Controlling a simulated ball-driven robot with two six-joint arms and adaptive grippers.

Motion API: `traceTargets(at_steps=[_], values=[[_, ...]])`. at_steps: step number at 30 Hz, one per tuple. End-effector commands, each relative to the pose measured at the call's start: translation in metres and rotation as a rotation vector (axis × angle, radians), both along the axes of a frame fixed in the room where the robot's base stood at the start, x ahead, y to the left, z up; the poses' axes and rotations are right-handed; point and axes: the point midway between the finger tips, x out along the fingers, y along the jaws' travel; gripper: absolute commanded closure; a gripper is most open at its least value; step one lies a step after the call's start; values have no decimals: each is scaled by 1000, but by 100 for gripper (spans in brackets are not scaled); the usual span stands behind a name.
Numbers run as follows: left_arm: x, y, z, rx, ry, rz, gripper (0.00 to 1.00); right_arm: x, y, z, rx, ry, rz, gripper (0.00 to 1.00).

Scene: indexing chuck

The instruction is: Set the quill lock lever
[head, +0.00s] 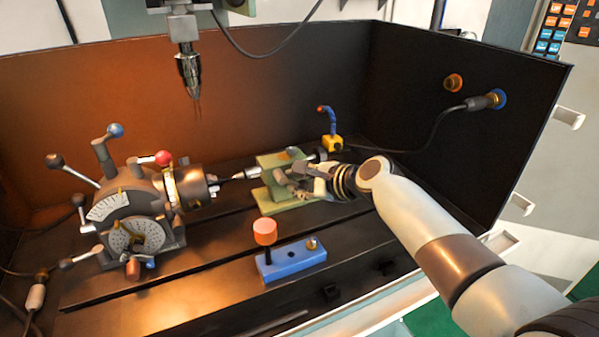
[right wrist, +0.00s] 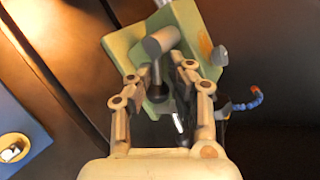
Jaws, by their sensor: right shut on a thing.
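The pale green tailstock (head: 280,159) stands on the dark slotted table in the middle of the head view. Its quill points left towards the indexing chuck (head: 192,186). My right gripper (head: 302,180) reaches in from the right and is at the tailstock's right front side. In the right wrist view the two fingers stand either side of a dark upright post, which appears to be the quill lock lever (right wrist: 157,82), with a grey cylinder (right wrist: 160,42) just beyond. The gripper is shut on it, though the exact contact is partly hidden. My left gripper is not in view.
The dividing head with several ball-ended levers (head: 125,190) stands at the left. A blue block (head: 291,262) with a red knob lies in front. A blue flexible nozzle (head: 331,118) rises behind the tailstock. A drill chuck (head: 188,70) hangs above. Dark walls close the back and right.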

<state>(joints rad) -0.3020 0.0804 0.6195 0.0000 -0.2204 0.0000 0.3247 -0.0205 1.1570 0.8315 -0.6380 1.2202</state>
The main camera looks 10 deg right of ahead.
Motion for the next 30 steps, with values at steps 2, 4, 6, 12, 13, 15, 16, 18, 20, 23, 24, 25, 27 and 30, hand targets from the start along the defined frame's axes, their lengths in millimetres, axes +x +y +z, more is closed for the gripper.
traceTargets(at_steps=[2, 4, 6, 12, 13, 15, 16, 18, 20, 23, 24, 25, 27, 30], values=[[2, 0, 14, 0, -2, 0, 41, -5, 4, -1, -40, 10, 8, 100], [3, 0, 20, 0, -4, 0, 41, -6, 4, -1, -77, 4, 8, 100], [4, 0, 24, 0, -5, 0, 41, -6, 3, -1, -108, -3, 8, 100], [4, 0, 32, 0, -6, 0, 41, -6, 3, -2, -164, -12, 9, 100], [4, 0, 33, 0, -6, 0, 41, -6, 3, -2, -169, -14, 9, 100], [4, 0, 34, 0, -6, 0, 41, -6, 3, -3, -177, -15, 9, 100], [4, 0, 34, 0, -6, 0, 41, -6, 3, -3, -179, -16, 9, 100], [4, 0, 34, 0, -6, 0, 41, -6, 3, -3, -182, -16, 9, 100], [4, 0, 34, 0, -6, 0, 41, -6, 3, -3, -183, -17, 8, 100], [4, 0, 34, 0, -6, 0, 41, -6, 3, -4, -183, -17, 8, 100], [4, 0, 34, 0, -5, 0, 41, -6, 3, -4, -183, -17, 8, 100], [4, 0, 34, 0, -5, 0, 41, -6, 3, -4, -183, -17, 8, 100], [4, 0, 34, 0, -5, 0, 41, -6, 3, -4, -183, -17, 8, 100], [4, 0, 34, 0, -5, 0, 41, -6, 3, -4, -183, -17, 8, 76]])
